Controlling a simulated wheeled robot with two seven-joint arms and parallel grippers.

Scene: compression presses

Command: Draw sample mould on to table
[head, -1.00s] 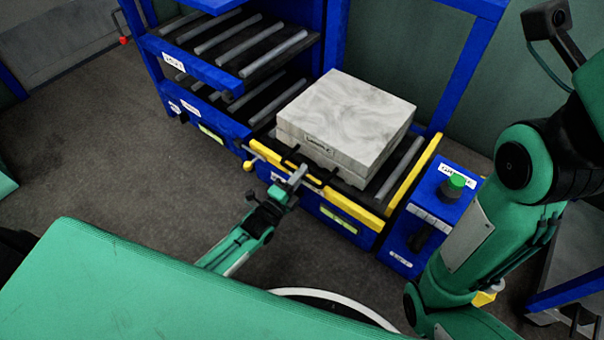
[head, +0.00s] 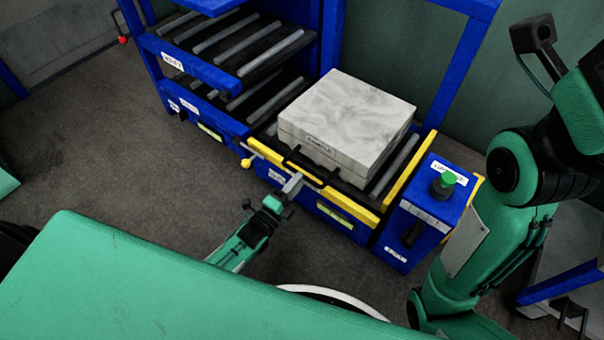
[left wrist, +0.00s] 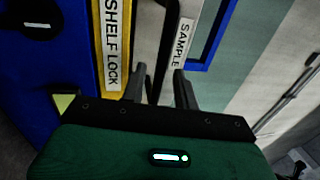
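The sample mould (head: 345,118) is a pale marbled block in two layers with a "SAMPLE" label. It sits on the rollers of a yellow-edged table (head: 378,213) at the front of the blue press. A black handle (head: 305,166) sticks out from its front; in the left wrist view the handle (left wrist: 165,50) runs down towards the gap between my fingers. My left gripper (head: 292,184) is at the table's front edge, close to the handle. Its two fingers (left wrist: 160,88) stand apart. I cannot tell whether they touch the handle. My right gripper is out of view.
A yellow-knobbed lever (head: 247,162) stands left of the handle; a "SHELF LOCK" label (left wrist: 112,45) shows in the left wrist view. A blue control box (head: 433,205) with a green button stands right of the table. Roller shelves (head: 245,50) are at left. The grey floor (head: 110,150) is clear.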

